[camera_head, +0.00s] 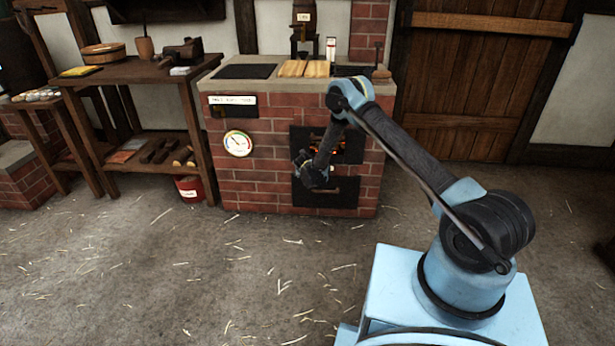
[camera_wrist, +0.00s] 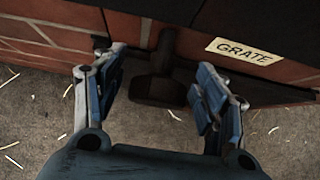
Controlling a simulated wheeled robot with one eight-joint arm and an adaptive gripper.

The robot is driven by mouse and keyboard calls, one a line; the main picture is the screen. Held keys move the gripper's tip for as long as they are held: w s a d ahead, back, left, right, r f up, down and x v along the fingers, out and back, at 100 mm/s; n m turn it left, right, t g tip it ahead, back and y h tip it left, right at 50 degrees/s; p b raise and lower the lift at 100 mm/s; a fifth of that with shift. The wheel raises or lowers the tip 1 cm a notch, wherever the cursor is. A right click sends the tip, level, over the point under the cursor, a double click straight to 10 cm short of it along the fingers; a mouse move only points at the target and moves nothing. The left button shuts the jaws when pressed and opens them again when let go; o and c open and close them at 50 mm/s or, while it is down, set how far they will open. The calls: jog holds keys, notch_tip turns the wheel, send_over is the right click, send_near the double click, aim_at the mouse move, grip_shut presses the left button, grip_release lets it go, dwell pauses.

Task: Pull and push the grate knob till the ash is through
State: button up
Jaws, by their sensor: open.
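The brick stove (camera_head: 265,190) stands ahead of me in the head view. In the wrist view, the grate knob (camera_wrist: 158,91) is a dark brown block on a short stem, sticking out from the stove front beside a "GRATE" label (camera_wrist: 241,51). My gripper (camera_wrist: 160,86) is open, its blue pads on either side of the knob with gaps visible. It also shows at the stove's front in the head view (camera_head: 308,182), where I cannot make out the knob. An orange glow (camera_head: 328,149) shows in the upper opening; no ash can be told apart.
A dial gauge (camera_head: 238,143) is on the stove front. A lower dark door (camera_head: 340,197) with a handle sits by my gripper. A red bucket (camera_head: 189,188) stands left of the stove, under a wooden bench (camera_head: 130,72). The straw-strewn floor (camera_head: 230,270) is clear.

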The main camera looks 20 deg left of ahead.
jog(key=v, duration=1.1)
jog(key=shift+s+r, duration=0.25)
jog(key=shift+r, duration=0.05)
jog(key=shift+d, duration=0.1)
